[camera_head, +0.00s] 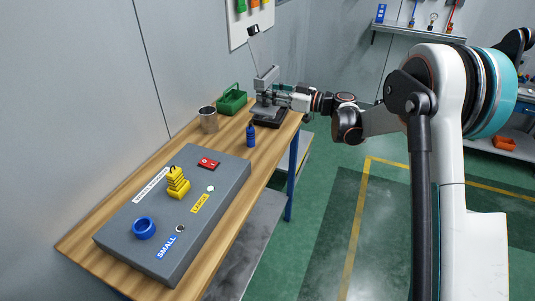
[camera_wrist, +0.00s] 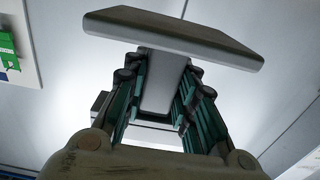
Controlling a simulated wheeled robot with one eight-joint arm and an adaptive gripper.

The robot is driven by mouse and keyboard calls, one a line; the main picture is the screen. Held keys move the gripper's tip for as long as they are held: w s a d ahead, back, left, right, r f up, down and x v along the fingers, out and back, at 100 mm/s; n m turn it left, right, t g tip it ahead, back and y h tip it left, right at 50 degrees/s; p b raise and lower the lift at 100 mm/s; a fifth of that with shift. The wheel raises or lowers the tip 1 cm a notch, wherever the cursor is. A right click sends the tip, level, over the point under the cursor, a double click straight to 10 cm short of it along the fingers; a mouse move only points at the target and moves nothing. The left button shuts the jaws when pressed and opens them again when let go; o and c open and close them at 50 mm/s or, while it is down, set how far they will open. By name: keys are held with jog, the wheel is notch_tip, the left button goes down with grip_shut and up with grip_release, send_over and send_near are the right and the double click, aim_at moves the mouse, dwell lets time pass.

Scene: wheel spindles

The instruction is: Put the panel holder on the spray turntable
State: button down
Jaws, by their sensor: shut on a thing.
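My gripper (camera_head: 283,98) is at the far end of the wooden bench. It is shut on a grey piece, which I take as the panel holder (camera_head: 267,76). In the wrist view, the fingers (camera_wrist: 160,105) are on both sides of its upright stem (camera_wrist: 163,80), and a wide flat plate (camera_wrist: 175,35) tops it. In the head view, the holder is above a dark flat base (camera_head: 270,123) on the bench. I cannot tell whether they touch, or whether this base is the spray turntable; no other turntable is clear.
A blue bottle (camera_head: 250,135), metal can (camera_head: 208,120) and green caddy (camera_head: 231,101) stand near my gripper. The wall is close behind.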

notch_tip(320, 180, down, 20)
jog(key=b, duration=0.6)
jog(key=shift+r+b, duration=0.25)
jog(key=shift+b, duration=0.05)
jog(key=shift+f, duration=0.2)
jog(key=c, duration=1.7)
grip_release()
jog(key=o, duration=0.4)
